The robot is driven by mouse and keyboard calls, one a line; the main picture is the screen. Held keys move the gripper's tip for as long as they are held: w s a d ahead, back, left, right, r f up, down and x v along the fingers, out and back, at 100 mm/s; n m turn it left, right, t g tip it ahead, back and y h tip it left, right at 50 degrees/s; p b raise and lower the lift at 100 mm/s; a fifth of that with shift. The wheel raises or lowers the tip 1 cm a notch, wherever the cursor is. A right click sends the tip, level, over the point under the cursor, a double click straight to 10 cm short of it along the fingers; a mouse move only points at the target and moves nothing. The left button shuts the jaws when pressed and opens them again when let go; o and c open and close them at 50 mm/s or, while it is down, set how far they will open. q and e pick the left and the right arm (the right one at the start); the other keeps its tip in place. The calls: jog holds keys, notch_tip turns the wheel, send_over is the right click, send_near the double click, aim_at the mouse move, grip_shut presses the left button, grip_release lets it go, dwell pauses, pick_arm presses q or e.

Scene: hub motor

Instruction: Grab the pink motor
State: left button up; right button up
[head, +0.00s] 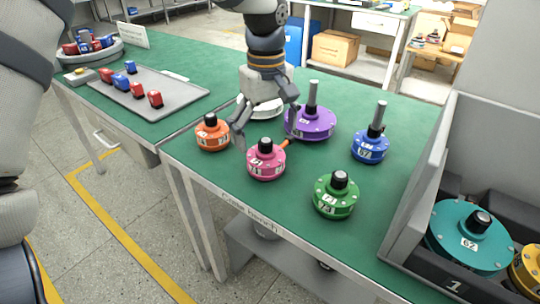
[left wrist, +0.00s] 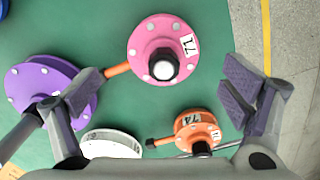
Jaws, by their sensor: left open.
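The pink motor (head: 266,165) stands upright on the green bench top, with a black hub on top and a short orange stub at its side. It also shows in the left wrist view (left wrist: 146,38), near the top, with a label reading 71. My left gripper (head: 266,122) comes down from above, open and empty, just behind the pink motor in the head view. In the left wrist view my left gripper (left wrist: 162,88) has its fingers wide apart, with the pink motor beyond the fingertips. My right gripper is not in view.
Close by stand an orange motor (head: 212,134), a purple motor (head: 312,126) and a white disc (head: 268,108). Blue (head: 370,149) and green (head: 336,198) motors stand to the right. A grey bin (head: 408,215) holds teal and yellow motors. A tray (head: 180,98) lies left.

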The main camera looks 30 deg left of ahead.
aim_at(266, 157)
pick_arm(q)
jog(key=f, duration=0.6)
jog(key=shift+s+f, duration=0.2)
jog(key=shift+f, duration=0.15)
jog(key=shift+r, duration=0.1)
jog(key=c, duration=2)
